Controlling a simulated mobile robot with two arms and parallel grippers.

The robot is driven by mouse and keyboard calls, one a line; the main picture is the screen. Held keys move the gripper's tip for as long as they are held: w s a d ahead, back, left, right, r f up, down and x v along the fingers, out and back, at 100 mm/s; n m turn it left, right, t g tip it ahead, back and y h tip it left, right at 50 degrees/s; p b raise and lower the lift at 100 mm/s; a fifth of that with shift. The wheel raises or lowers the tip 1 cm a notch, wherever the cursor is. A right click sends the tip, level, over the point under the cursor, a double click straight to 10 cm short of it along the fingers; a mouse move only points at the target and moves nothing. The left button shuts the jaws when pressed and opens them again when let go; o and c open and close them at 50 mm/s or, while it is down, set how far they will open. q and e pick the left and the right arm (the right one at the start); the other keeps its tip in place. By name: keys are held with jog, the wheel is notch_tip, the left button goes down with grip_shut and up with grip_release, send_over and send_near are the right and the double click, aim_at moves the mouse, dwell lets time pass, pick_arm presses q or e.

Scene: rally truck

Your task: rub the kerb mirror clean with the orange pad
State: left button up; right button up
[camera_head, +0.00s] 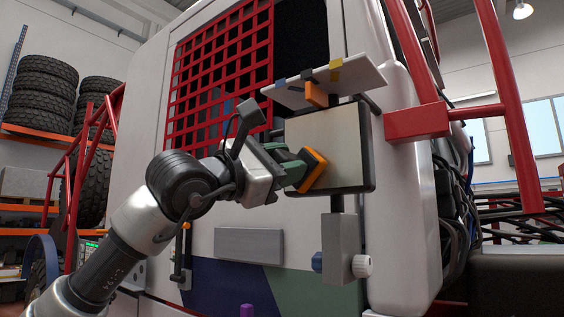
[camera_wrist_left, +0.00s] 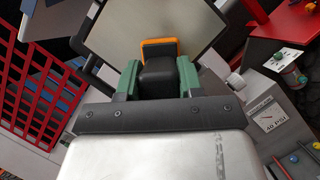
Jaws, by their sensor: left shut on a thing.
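The kerb mirror (camera_head: 345,138) is a square beige face in a black frame, mounted beside the truck's red window grille. Its face looks dull; I cannot make out distinct dirt marks. My left gripper (camera_head: 291,173) is shut on the orange pad (camera_head: 314,171), a dark block with an orange face. The pad is at the mirror's lower left, turned at an angle; I cannot tell if it touches. In the left wrist view, the green fingers hold the pad (camera_wrist_left: 159,43) in front of the mirror (camera_wrist_left: 130,24). My right gripper is out of view.
A white shelf (camera_head: 350,78) with coloured clips juts out just above the mirror, and an orange piece (camera_head: 316,94) hangs under it. A grey box (camera_head: 340,243) with a white knob sits below. The red grille (camera_head: 215,80) is left, red tubing (camera_head: 510,110) right.

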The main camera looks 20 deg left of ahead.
pick_arm(q)
jog(key=shift+w+d, duration=0.15)
jog(key=shift+w, duration=0.15)
jog(key=shift+s+d+f+b, duration=0.1)
jog(key=shift+s+d+b, duration=0.3)
jog(key=shift+d+b, duration=0.35)
jog(key=shift+s+d+b, duration=0.2)
jog(key=shift+d, duration=0.4)
jog(key=shift+s+d+b, duration=0.15)
jog(key=shift+d, duration=0.45)
jog(key=shift+w+a+r+p, duration=0.15)
jog(key=shift+w+a, duration=0.15)
jog(key=shift+a, duration=0.4)
jog(key=shift+w+a+r+p, duration=0.15)
jog(key=shift+w+a, duration=0.15)
jog(key=shift+a, duration=0.35)
jog(key=shift+w+a+f, duration=0.1)
jog(key=shift+w+a, duration=0.1)
jog(key=shift+a, duration=0.45)
